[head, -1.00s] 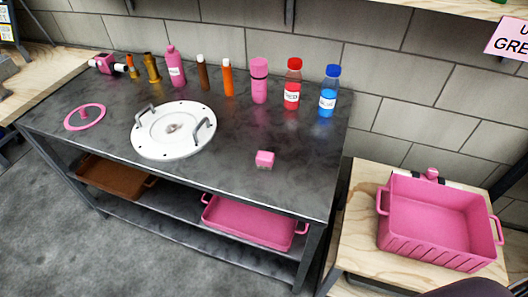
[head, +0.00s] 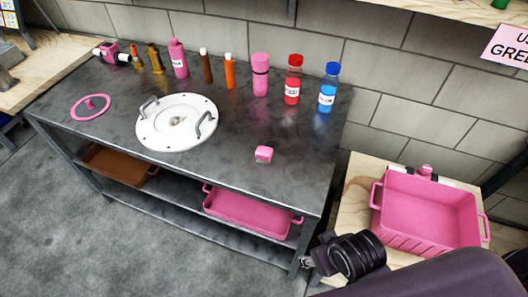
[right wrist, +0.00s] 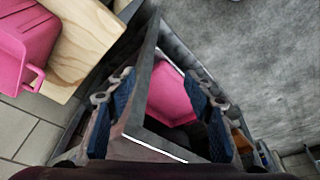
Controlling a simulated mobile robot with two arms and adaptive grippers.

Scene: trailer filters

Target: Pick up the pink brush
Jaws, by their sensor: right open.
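No object is plainly recognisable as a brush. A small pink block (head: 264,154) lies near the front right of the dark metal table (head: 230,165); I cannot tell if it is the brush. A flat pink ring with a knob (head: 90,107) lies at the table's left. My right gripper (head: 307,263) is low by the table's front right corner, apart from the block. In the right wrist view my right gripper (right wrist: 160,90) is open, with nothing held between its blue pads. My left gripper is not in view.
A round white lid with handles (head: 177,122) lies mid-table. Several bottles stand along the back, including a red one (head: 293,80) and a blue one (head: 328,88). A pink tray (head: 245,212) is on the lower shelf. A pink crate (head: 430,205) sits on the wooden side table.

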